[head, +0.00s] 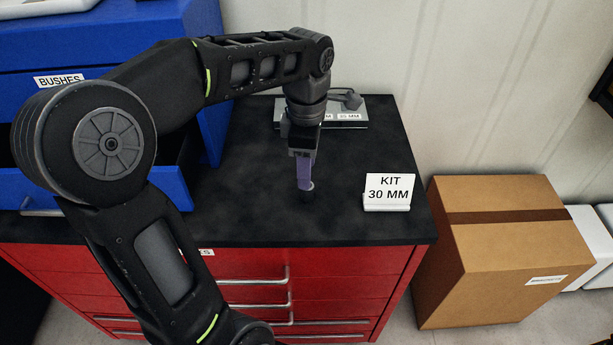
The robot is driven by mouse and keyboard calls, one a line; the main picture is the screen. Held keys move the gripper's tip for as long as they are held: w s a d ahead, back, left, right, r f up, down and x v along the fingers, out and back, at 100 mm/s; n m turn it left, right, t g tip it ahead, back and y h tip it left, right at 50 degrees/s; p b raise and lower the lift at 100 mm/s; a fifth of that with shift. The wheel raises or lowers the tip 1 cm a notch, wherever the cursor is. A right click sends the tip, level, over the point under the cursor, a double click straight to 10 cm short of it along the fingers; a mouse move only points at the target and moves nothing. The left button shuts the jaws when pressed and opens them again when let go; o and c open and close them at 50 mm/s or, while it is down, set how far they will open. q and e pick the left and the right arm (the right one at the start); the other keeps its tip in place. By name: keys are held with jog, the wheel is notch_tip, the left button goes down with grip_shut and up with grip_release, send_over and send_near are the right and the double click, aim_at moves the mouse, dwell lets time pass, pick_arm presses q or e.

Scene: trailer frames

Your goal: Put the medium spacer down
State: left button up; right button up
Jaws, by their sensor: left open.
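My left gripper (305,186) points down over the black worktop, in front of the grey board and left of the kit sign. Its purple-grey fingers are open, seen nearly edge-on. A small dark piece (306,197) shows at the fingertips, low against the worktop. I cannot tell for sure that it is the medium spacer, or whether it touches the fingers. My right gripper is not in view.
A white sign (388,181) reading KIT 30 MM stands at the right of the black worktop (350,220). A grey labelled board (345,124) with a dark grey item lies at the back. A blue drawer unit (205,60) stands left; a cardboard box (500,270) sits right.

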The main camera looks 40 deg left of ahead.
pick_arm(q)
notch_tip(320, 180, up, 4)
notch_tip(320, 180, up, 4)
jog(key=p, duration=0.2)
jog(key=shift+p, duration=0.35)
jog(key=shift+f, duration=0.1)
